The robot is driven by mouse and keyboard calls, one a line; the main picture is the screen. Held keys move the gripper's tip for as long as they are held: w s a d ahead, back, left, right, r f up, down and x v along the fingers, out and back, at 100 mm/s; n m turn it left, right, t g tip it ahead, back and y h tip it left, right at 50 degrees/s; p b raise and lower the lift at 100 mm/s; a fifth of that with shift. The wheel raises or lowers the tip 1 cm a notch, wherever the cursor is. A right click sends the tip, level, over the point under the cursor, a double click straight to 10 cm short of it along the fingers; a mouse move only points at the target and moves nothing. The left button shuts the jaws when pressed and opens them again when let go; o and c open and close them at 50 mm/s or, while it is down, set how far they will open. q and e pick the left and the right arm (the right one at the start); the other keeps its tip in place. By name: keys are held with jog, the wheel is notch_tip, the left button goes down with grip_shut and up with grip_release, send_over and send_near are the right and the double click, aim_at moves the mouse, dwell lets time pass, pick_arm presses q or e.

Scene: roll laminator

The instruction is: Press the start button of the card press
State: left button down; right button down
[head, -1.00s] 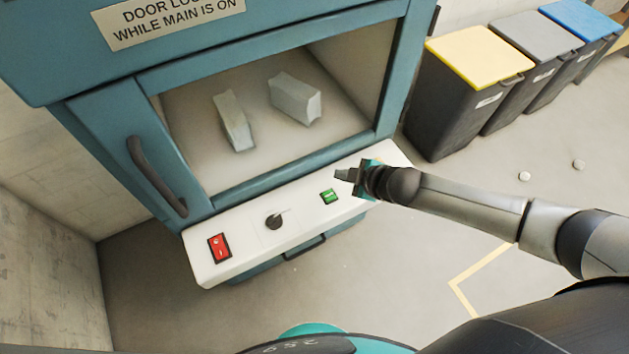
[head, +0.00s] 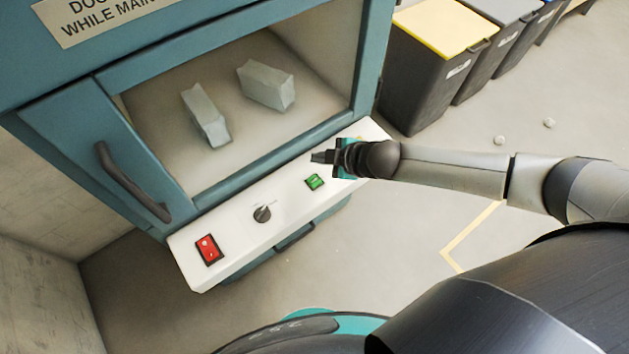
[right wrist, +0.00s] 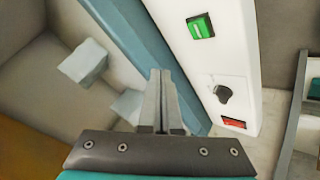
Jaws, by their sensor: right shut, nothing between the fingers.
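The teal card press (head: 70,118) fills the left of the head view, with a white control panel (head: 230,238) along its front. On the panel are a green button (head: 314,182), a dark round knob (head: 262,213) and a red switch (head: 208,249). The green button (right wrist: 200,27) also shows in the right wrist view, along with the knob (right wrist: 222,94) and red switch (right wrist: 233,123). My right gripper (head: 318,157) is shut and empty, above the panel just beyond the green button, apart from it in the wrist view. My left gripper is not in view.
Two pale blocks (head: 206,115) (head: 266,85) lie in the press's chamber behind the front frame. A dark handle (head: 132,184) sticks out at the left. Bins, one with a yellow lid (head: 440,27), stand at the back right. The floor at right is mostly clear.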

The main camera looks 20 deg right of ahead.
jog(key=b, duration=0.6)
send_over(319, 182)
notch_tip(319, 182, down, 6)
jog(key=shift+f, duration=0.65)
dwell(1.2)
jog(key=shift+f+b, duration=0.3)
jog(key=shift+f, duration=0.1)
